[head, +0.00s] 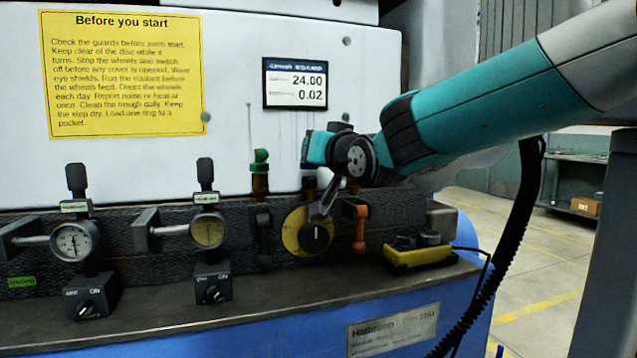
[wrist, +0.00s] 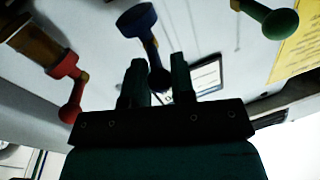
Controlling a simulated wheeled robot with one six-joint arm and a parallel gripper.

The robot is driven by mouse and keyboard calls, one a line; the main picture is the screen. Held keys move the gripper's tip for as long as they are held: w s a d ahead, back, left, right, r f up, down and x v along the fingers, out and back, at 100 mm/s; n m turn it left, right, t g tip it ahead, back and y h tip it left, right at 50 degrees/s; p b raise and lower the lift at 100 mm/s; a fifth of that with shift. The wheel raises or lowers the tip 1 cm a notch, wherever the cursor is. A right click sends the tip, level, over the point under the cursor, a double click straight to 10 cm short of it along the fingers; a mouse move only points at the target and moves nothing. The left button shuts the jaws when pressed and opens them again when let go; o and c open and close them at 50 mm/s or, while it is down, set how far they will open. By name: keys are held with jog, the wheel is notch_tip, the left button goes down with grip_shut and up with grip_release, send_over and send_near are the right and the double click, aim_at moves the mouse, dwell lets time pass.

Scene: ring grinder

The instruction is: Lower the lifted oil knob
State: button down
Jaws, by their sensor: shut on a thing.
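My gripper (wrist: 157,75) is shut on the blue oil knob (wrist: 158,82), between its two dark fingers in the wrist view. A thin stem joins this knob to a blue cap (wrist: 137,20), with a gap between the two. In the head view my gripper's teal body (head: 317,149) is over the middle amber oiler (head: 309,185) and hides the knob and fingertips. A red oil knob (wrist: 70,114) is on the wrist view's left, apart from its red cap (wrist: 63,66). A green oil knob (wrist: 281,25) is at the upper right; its oiler (head: 260,180) stands left of my gripper in the head view.
Two dial gauges (head: 74,241) (head: 208,230) stand at left. A yellow box (head: 420,255) sits on the ledge at right.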

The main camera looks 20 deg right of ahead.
jog(key=f+t+b, duration=0.1)
jog(key=b, duration=0.2)
jog(key=shift+r+t+b, duration=0.15)
jog(key=shift+t+b, duration=0.25)
jog(key=shift+b, duration=0.25)
jog(key=c, duration=1)
grip_release()
jog(key=shift+o, duration=0.2)
